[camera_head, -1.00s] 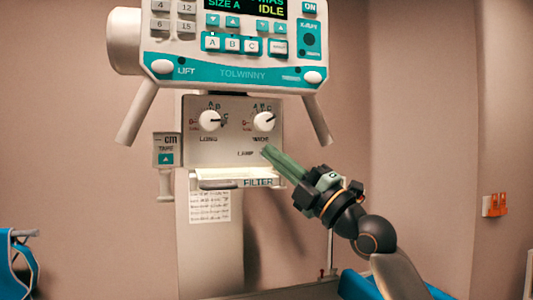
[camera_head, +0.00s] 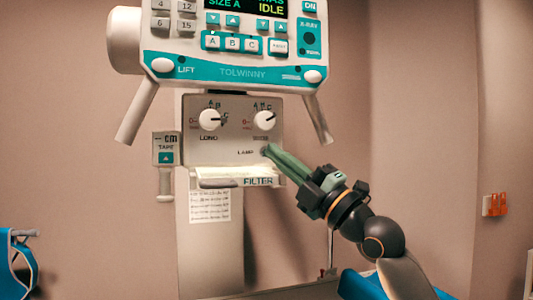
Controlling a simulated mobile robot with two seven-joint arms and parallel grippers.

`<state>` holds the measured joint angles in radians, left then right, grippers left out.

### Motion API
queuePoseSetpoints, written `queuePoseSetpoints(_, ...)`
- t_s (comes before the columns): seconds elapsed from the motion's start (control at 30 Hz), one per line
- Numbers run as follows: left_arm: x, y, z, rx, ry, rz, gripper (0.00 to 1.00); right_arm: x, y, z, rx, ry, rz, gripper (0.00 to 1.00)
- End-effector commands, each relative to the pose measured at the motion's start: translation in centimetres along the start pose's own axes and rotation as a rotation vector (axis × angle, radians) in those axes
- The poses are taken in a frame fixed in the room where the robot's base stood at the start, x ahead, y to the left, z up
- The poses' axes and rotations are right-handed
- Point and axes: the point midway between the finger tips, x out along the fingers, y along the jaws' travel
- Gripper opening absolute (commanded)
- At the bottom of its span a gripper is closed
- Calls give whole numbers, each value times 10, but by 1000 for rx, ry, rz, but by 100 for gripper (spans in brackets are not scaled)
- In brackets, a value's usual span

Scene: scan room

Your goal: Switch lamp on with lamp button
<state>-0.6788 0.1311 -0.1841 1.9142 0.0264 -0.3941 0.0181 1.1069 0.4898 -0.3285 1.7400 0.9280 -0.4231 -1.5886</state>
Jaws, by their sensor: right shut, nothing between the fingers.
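The X-ray machine's lower panel (camera_head: 222,146) carries two round white knobs and the word LAMP (camera_head: 246,153) near its lower right. The lamp button (camera_head: 265,150) shows as a small dark spot just right of that word, partly behind my fingertips. My right gripper (camera_head: 268,152) comes in from the lower right. Its green fingers are shut and empty, with the tips at the button. I cannot tell whether they touch or press it. A pale bright strip (camera_head: 235,171) shows under the panel, above the FILTER label. My left gripper is not in view.
The control console (camera_head: 230,72) with its display reading IDLE hangs above the panel, with a handle bar on each side. A TAPE unit (camera_head: 166,148) sits at the panel's left. A blue-sided object (camera_head: 12,270) stands at the lower left. An orange wall switch (camera_head: 494,205) is far right.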

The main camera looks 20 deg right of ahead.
Motion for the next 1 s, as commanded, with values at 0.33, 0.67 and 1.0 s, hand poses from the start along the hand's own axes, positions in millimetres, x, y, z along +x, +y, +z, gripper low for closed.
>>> queuePoseSetpoints(0.33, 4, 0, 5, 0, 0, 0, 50, -17, 10, -12, -1, 1, -1, 0)
queuePoseSetpoints(0.67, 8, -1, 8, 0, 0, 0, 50, -34, 24, -25, -1, 0, -1, 0)
queuePoseSetpoints(1.0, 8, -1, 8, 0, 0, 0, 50, -35, 25, -25, 0, 0, -1, 0)
